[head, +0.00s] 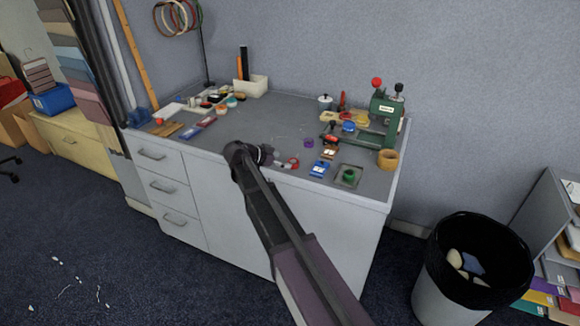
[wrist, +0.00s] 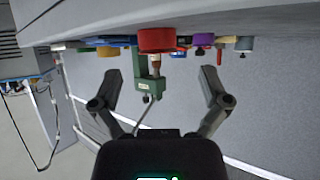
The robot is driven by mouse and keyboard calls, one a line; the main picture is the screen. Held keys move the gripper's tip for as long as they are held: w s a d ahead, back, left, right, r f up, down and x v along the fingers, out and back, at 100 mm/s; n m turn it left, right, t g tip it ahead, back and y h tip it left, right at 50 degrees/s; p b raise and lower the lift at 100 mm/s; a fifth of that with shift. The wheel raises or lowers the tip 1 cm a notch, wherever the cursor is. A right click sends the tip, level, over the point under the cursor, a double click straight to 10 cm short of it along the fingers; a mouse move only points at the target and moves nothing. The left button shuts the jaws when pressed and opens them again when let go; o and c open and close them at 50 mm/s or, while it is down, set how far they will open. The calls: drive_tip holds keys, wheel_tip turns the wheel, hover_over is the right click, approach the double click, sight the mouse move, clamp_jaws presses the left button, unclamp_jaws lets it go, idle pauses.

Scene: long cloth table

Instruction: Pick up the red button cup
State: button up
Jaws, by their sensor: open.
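The red button cup (wrist: 157,40) shows large in the wrist view, which is upside down. It stands on the table top, straight ahead between my fingers and apart from them. In the head view, a small red round thing (head: 293,162) near the table's front edge, just right of my gripper, appears to be this cup. My gripper (head: 264,154) is low over the front of the table in the head view. In the wrist view my gripper (wrist: 160,76) has its two fingers spread wide with nothing between them. The cup's contents cannot be made out.
A green press (head: 385,122) stands at the right; it shows behind the cup in the wrist view. A purple cup (head: 309,143), blue cards (head: 319,168) and a green cup (head: 349,176) lie nearby. The table's middle (head: 265,120) is mostly clear. A bin (head: 440,300) stands at right.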

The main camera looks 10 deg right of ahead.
sight(293, 162)
drive_tip(key=b+x, duration=0.1)
drive_tip(key=x, duration=0.2)
drive_tip(key=shift+f, duration=0.2)
drive_tip(key=shift+w+d+f+b, duration=0.15)
drive_tip(key=shift+d+f+b, duration=0.05)
drive_tip(key=shift+d+b, duration=0.3)
drive_tip(key=c, duration=1.1)
